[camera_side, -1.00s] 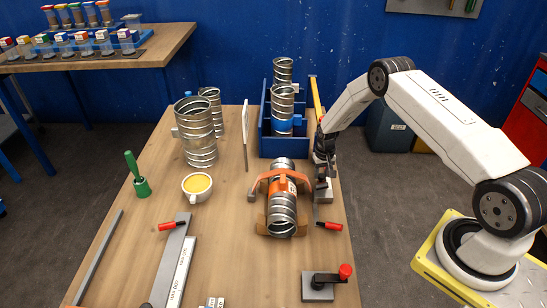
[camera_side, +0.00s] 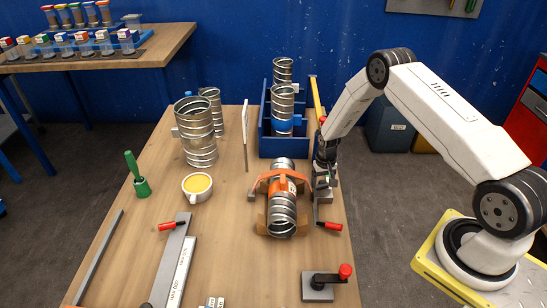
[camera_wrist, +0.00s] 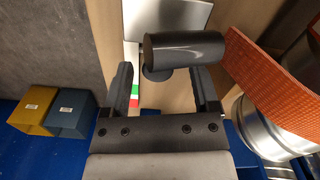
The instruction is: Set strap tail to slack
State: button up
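An orange strap (camera_side: 272,174) arches over the silver spiral duct (camera_side: 282,212) lying in a cradle on the bench. Its textured orange band also shows at the right of the wrist view (camera_wrist: 270,85). My gripper (camera_side: 322,182) is just right of the duct, low over a grey metal fixture (camera_side: 323,196) at the bench's right side. In the wrist view my gripper (camera_wrist: 164,82) has its fingers wide apart. A dark cylindrical handle (camera_wrist: 185,49) lies across in front of the fingertips, with a visible gap from the left finger. The strap's tail end is not clearly visible.
A blue rack (camera_side: 265,130) with ducts stands behind. Red-handled clamps (camera_side: 331,226) and a red-knobbed block (camera_side: 318,290) lie nearer. A cup (camera_side: 197,188), green-handled tool (camera_side: 142,187) and upright ducts (camera_side: 198,140) are left.

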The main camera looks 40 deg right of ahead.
aim_at(322, 182)
jog(key=shift+d+r, duration=0.15)
jog(key=shift+r, duration=0.55)
notch_tip(322, 182, up, 6)
jog(key=shift+f, duration=0.1)
jog(key=shift+r, duration=0.35)
jog(key=shift+r, duration=0.1)
jog(key=shift+a+r, duration=0.2)
jog(key=shift+a, duration=0.05)
jog(key=s+a+r+n+t, duration=0.1)
jog(key=s+a+r+n, duration=0.3)
jog(key=a+r, duration=0.75)
jog(key=s+a+r+n, duration=0.1)
jog(key=s+a+r, duration=0.2)
jog(key=s, duration=0.3)
jog(key=s+a+r+n+t, duration=0.1)
jog(key=s+a+r, duration=0.1)
jog(key=s+r, duration=0.3)
jog(key=shift+s+a+t, duration=0.3)
jog(key=shift+s+a, duration=0.1)
jog(key=shift+s, duration=0.7)
